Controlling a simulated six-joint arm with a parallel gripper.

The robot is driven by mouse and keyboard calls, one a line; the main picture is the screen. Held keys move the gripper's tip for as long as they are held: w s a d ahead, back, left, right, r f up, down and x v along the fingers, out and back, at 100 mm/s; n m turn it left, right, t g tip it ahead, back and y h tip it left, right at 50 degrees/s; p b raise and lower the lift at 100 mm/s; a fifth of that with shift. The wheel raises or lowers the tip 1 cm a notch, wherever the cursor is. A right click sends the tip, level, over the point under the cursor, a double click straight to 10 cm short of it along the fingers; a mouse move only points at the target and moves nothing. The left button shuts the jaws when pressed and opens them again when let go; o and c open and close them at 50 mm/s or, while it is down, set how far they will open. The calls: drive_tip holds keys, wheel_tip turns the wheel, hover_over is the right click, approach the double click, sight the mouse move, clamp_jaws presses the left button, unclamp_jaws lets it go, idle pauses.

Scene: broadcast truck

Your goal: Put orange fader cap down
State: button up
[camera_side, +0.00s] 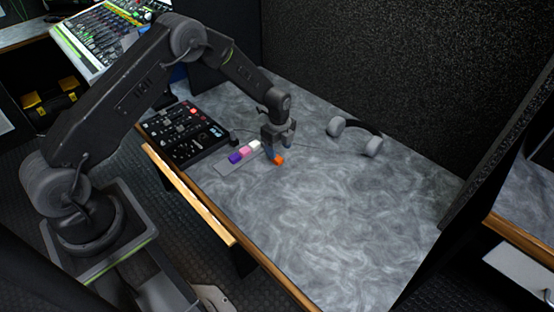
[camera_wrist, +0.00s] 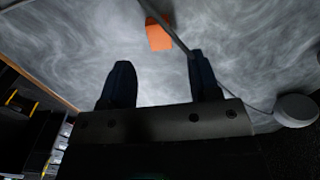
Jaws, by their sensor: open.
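The orange fader cap (camera_side: 279,160) sits on the grey marbled desk, just right of a small grey strip that holds other caps. In the wrist view the orange fader cap (camera_wrist: 159,36) lies beyond my fingertips, roughly between their lines, with a thin dark cable or rod crossing its edge. My gripper (camera_side: 272,152) is just above and beside the cap in the side view. In the wrist view my gripper (camera_wrist: 160,78) shows two dark fingers spread wide with nothing between them.
The grey strip (camera_side: 228,168) carries purple (camera_side: 235,157), pink (camera_side: 246,150) and white (camera_side: 254,145) caps. A black control panel (camera_side: 183,130) stands left of it. Headphones (camera_side: 372,146) lie at right. The desk's front right (camera_side: 350,220) is clear.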

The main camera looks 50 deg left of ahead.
sight(279, 159)
drive_tip(key=shift+d+f, duration=0.1)
drive_tip(key=shift+f, duration=2.25)
clamp_jaws()
